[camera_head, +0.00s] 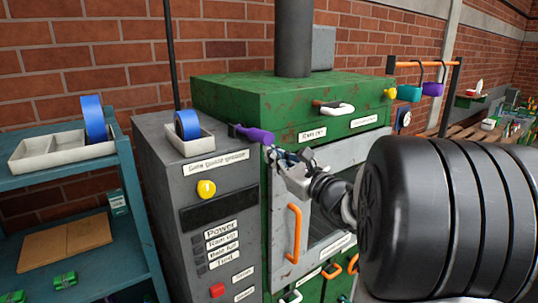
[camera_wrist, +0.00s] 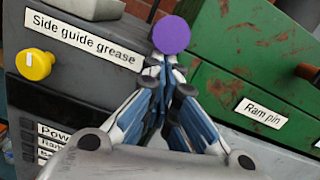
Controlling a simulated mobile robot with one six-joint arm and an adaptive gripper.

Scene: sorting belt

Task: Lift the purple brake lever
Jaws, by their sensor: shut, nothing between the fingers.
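The purple brake lever (camera_head: 255,135) sticks out near the corner between the grey control cabinet and the green press, roughly level. Its round purple end (camera_wrist: 171,35) faces the camera in the wrist view. My gripper (camera_head: 271,152) is just below and in front of this end, with its fingers closed together. In the wrist view the fingertips (camera_wrist: 165,62) meet right below the purple end, with nothing between them. I cannot tell whether they touch the lever. The rest of the lever is hidden behind its end in the wrist view.
The grey cabinet (camera_head: 160,150) has a yellow knob (camera_head: 206,189) and a tray with a blue roll (camera_head: 188,124). The green press (camera_head: 235,92) has a white-handled lever (camera_head: 338,109) and an orange handle (camera_head: 294,233). A blue shelf (camera_head: 130,190) stands left.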

